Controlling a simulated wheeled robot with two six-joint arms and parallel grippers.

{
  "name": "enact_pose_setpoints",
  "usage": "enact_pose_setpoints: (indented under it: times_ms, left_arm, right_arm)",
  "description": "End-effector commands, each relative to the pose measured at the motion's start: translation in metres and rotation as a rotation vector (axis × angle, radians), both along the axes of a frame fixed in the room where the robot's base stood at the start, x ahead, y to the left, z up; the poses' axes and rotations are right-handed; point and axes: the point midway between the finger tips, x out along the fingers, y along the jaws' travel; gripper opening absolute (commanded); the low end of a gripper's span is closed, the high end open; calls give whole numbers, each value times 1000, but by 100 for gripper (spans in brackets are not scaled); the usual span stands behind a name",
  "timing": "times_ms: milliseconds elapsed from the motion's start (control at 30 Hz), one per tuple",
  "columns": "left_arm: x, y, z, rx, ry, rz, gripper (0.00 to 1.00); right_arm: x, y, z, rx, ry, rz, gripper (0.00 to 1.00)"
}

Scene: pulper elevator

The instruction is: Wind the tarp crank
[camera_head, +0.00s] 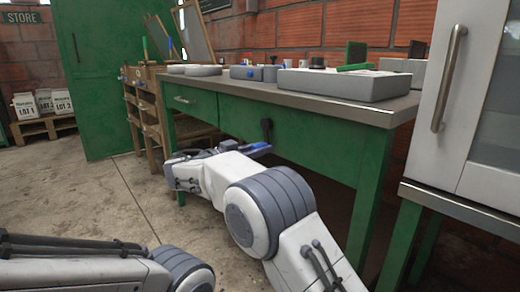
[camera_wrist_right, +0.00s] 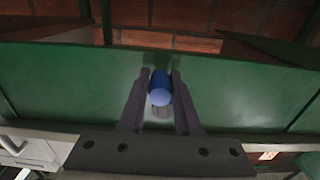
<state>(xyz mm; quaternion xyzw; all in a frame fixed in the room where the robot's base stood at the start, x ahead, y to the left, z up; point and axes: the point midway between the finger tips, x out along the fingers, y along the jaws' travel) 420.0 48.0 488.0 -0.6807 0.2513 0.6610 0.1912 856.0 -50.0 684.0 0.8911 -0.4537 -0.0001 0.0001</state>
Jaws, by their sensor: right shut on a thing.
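The tarp crank (camera_head: 266,128) shows as a dark arm on the green front of the workbench. Its blue handle (camera_wrist_right: 160,88) sits between the fingers of my right gripper (camera_wrist_right: 162,76) in the right wrist view. My right gripper (camera_head: 258,149) is shut on this handle, just below the dark arm in the head view. The fingers and wrist hide part of the handle and crank there. My left arm crosses the bottom left of the head view, and its gripper is out of view.
The green workbench (camera_head: 330,147) carries a grey tray (camera_head: 345,86) and smaller items. A white cabinet (camera_head: 470,100) stands close on the right. A wooden rack (camera_head: 146,105) and green door (camera_head: 97,80) stand at the left. The concrete floor (camera_head: 60,190) is open at left.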

Motion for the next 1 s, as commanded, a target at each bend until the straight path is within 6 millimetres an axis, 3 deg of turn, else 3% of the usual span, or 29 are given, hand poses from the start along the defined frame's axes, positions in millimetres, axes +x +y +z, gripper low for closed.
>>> enact_pose_setpoints:
  times_ms: [467,1000]
  left_arm:
    - [0,0,0,0,0,0,50]
    - [0,0,10,0,0,0,50]
  right_arm:
    - [-2,-2,1,-24,33,0,0]
    - [-19,-14,12,-240,330,-1,0]
